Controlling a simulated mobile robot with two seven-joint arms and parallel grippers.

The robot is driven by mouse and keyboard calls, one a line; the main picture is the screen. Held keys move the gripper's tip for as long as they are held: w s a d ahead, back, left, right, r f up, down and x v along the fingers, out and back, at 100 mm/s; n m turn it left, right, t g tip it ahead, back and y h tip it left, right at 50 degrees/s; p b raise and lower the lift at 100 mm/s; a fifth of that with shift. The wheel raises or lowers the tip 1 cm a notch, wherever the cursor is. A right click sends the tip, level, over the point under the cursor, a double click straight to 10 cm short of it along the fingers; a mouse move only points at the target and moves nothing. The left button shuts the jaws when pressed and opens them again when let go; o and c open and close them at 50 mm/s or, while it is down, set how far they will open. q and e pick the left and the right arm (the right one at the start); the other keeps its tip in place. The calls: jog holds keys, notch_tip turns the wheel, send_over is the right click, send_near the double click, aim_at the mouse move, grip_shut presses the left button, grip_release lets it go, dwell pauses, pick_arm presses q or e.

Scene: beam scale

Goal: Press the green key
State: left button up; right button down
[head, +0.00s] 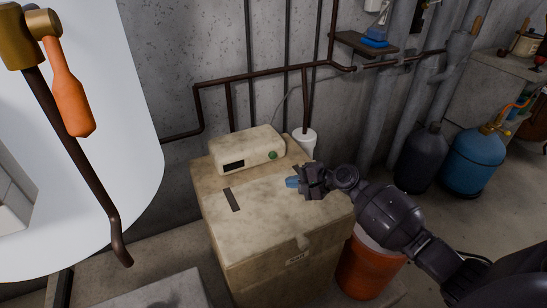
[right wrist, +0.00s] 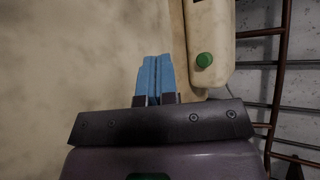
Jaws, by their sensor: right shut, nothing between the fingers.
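The green key (head: 273,155) is a small round button on the front of a cream box-shaped device (head: 235,150) that sits on top of a large beige box (head: 262,215). The green key (right wrist: 205,60) also shows in the right wrist view, up and to the right of my fingertips. My right gripper (head: 292,182) has blue fingers that are closed together and empty, a little below and to the right of the key. In the right wrist view the gripper (right wrist: 155,75) is apart from the key. My left gripper is not in view.
A white cylinder (head: 305,142) stands behind the beige box. An orange bucket (head: 362,272) is at its right. Pipes (head: 260,75) run along the grey wall. A large pale round surface with a hanging orange handle (head: 72,95) is at the left. Gas bottles (head: 474,160) stand at the right.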

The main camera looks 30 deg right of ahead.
aim_at(279, 172)
jog(key=shift+w+f+b, duration=0.2)
jog(key=shift+w+b, duration=0.1)
jog(key=shift+w, duration=0.3)
jog(key=w+b, duration=0.2)
jog(key=w, duration=0.3)
jog(key=shift+w+d, duration=0.15)
jog(key=shift+w, duration=0.25)
jog(key=shift+w+d+r+b, duration=0.1)
jog(key=shift+w+b, duration=0.2)
jog(key=shift+w, duration=0.3)
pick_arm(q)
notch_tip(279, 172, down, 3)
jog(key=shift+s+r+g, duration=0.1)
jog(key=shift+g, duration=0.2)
pick_arm(e)
jog(key=shift+w+r, duration=0.1)
jog(key=shift+w, duration=0.15)
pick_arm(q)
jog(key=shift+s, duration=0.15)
pick_arm(e)
jog(key=shift+w, duration=0.2)
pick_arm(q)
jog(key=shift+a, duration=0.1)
pick_arm(e)
jog(key=shift+w, duration=0.2)
